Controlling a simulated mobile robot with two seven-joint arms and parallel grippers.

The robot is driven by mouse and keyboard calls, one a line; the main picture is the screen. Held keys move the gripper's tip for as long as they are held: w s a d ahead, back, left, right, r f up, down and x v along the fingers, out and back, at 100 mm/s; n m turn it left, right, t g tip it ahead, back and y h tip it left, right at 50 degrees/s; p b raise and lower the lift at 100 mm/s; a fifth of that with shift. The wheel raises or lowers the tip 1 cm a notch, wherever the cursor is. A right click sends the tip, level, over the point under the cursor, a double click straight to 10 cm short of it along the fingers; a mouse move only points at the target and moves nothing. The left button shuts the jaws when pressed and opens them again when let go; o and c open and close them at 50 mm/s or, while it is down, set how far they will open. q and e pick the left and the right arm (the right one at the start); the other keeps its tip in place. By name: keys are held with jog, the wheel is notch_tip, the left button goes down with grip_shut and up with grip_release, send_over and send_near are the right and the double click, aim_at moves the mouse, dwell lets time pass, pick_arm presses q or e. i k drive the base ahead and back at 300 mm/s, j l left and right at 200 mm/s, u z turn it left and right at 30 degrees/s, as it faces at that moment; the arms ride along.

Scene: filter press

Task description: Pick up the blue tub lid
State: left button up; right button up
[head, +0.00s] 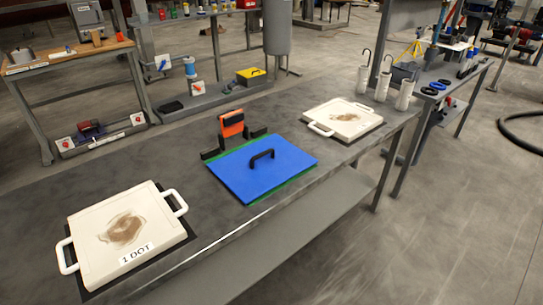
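The blue tub lid (251,173) is a flat blue panel with a black arched handle (261,155) at its middle. It lies on the long grey bench, around the bench's middle, with a green edge showing beneath it along the right and front sides. What is under it is hidden. Neither of my grippers shows in the head view.
A white plate with two handles and a "1 DOT" label (120,238) lies at the left. A similar white plate (343,119) lies at the back right. An orange-and-black item (231,123) stands right behind the lid. White cylinders (383,86) stand at the bench's right end.

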aim_at(250, 172)
jog(key=i+l, duration=0.2)
jog(key=l, duration=0.15)
jog(key=i+l+u, duration=0.15)
jog(key=i+l, duration=0.2)
jog(key=l, duration=0.3)
jog(key=u, duration=0.05)
